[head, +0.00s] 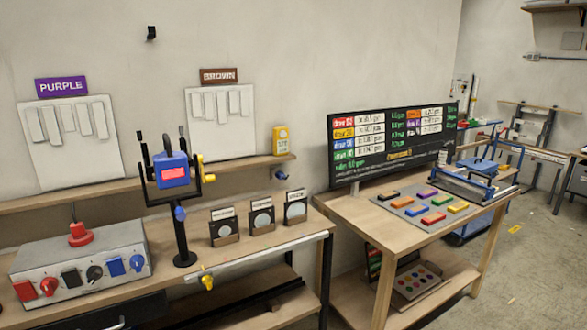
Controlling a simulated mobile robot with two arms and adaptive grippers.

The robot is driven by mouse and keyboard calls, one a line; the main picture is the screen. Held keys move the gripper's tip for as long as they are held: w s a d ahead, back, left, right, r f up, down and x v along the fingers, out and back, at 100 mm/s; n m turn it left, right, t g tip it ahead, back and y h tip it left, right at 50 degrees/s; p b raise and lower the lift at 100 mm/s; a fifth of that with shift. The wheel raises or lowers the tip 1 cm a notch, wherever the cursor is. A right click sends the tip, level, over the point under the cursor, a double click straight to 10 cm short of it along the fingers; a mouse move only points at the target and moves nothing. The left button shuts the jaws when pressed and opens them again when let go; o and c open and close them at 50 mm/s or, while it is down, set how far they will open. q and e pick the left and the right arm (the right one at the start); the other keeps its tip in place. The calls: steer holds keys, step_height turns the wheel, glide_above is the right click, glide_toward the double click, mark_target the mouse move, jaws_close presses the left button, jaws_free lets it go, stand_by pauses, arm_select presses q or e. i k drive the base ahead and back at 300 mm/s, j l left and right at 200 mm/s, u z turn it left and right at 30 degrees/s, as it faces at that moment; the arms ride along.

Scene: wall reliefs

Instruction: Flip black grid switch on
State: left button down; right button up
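A grey control box (80,258) stands on the left workbench. Its sloped front carries a row of red, black and blue controls. Among them are a black rocker-like switch (71,277) and a round black knob (94,273). On the right table, a grey board (410,208) bears a grid of coloured blocks, including a black one (388,196). I cannot tell which black item is the grid switch, nor whether any is on or off. Neither of my grippers is in view.
A black stand (181,225) holds a blue block with a red display right of the box. Small framed dials (260,218) stand beside it. A dark board with coloured labels (392,143) stands behind the grid board. Clear floor (500,270) lies at the right.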

mark_target(72, 279)
steer(key=u, duration=1.35)
